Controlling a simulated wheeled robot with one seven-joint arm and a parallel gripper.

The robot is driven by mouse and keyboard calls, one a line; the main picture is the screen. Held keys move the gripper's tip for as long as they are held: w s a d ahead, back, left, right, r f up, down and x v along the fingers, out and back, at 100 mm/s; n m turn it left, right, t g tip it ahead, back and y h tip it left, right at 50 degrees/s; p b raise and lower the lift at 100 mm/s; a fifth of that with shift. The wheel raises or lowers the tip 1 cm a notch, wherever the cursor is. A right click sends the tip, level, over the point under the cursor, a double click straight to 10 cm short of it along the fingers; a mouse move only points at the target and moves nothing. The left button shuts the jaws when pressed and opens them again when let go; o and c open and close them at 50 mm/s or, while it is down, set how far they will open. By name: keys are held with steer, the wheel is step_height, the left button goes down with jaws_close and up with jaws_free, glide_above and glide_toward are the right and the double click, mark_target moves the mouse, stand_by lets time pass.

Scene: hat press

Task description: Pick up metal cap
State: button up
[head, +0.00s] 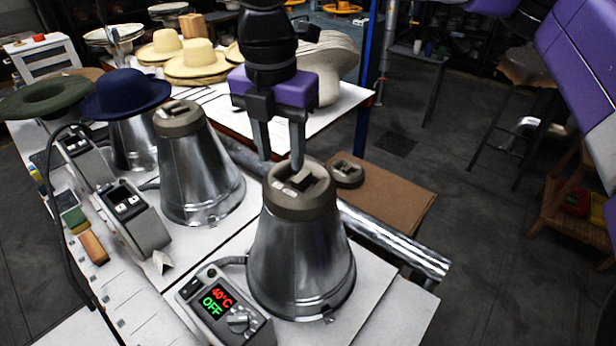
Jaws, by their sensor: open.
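A grey-brown metal cap (291,212) with a raised block handle sits on top of the nearest steel cone (300,265). My gripper (281,160) points down just above the rear of this cap. Its two fingers are apart with nothing between them. The fingertips look very close to the cap's top; I cannot tell whether they touch it. A similar cap (178,121) sits on the middle cone (198,175). A smaller dark cap-like piece (347,172) lies on a brown board to the right.
A control box (225,305) reading 40°C and OFF stands front left of the near cone. Navy (125,92) and green (45,95) hats are at the left. Straw hats (195,62) lie on the table behind. A metal pipe (395,243) runs along the bench's right side.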

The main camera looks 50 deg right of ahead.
mark_target(299, 178)
steer(key=shift+s+d+f+m+h+p, duration=0.15)
steer(key=shift+d+f+m+p, duration=0.4)
steer(key=shift+f, duration=0.65)
steer(key=shift+w+d+f+m+h+p, duration=0.1)
steer(key=shift+d+f+m+p, duration=0.4)
steer(key=shift+f, duration=0.75)
steer(key=shift+s+d+f+m+h+p, duration=0.15)
steer(key=shift+d+f+m+p, duration=0.15)
steer(key=shift+d+f, duration=0.7)
steer(key=shift+w+a+f, duration=0.1)
steer(key=shift+a+f, duration=0.1)
steer(key=shift+a, duration=0.05)
steer(key=shift+c, duration=0.4)
jaws_close()
steer(key=shift+r, duration=0.15)
